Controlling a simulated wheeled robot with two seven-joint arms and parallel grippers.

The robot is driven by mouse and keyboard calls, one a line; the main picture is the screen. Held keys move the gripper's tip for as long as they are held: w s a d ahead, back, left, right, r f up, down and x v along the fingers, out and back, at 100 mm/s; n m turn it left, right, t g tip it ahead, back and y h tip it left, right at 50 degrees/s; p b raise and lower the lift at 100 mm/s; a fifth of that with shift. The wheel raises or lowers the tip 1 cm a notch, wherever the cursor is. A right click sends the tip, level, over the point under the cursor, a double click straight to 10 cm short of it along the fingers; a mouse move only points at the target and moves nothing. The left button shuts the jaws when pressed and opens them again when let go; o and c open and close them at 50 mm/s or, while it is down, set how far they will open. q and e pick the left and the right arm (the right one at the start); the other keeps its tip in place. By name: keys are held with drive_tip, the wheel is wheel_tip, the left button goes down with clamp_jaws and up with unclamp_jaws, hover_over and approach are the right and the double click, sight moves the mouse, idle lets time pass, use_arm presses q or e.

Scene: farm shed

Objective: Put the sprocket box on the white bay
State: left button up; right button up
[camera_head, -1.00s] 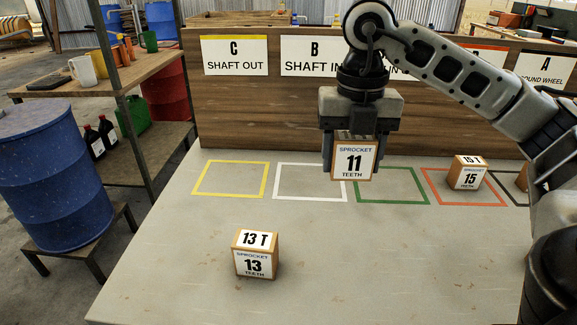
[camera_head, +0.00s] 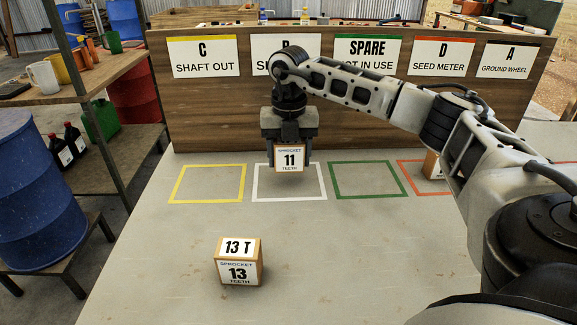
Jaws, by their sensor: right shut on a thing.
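My right gripper (camera_head: 290,140) points down and is shut on the sprocket box marked 11 teeth (camera_head: 290,159). The box is upright, with its label facing me, over the back part of the white bay (camera_head: 290,199). I cannot tell for sure whether its bottom touches the table. Another sprocket box, marked 13 teeth (camera_head: 239,272), sits on the table in front of the bays. My left gripper does not show.
The yellow bay (camera_head: 207,202) is empty to the left, and the green bay (camera_head: 368,194) is empty to the right. A box (camera_head: 431,166) in the red bay is partly behind my right arm. A wooden board (camera_head: 205,115) with signs stands behind the bays.

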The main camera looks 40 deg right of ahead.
sight(288, 168)
drive_tip(key=shift+w+d+f, duration=0.1)
drive_tip(key=shift+w+f, duration=0.1)
drive_tip(key=shift+f, duration=1.55)
drive_tip(key=shift+f, duration=0.2)
drive_tip(key=o, duration=1.1)
drive_tip(key=shift+c, duration=0.2)
wheel_tip(288, 168, up, 12)
drive_tip(key=shift+r, duration=0.25)
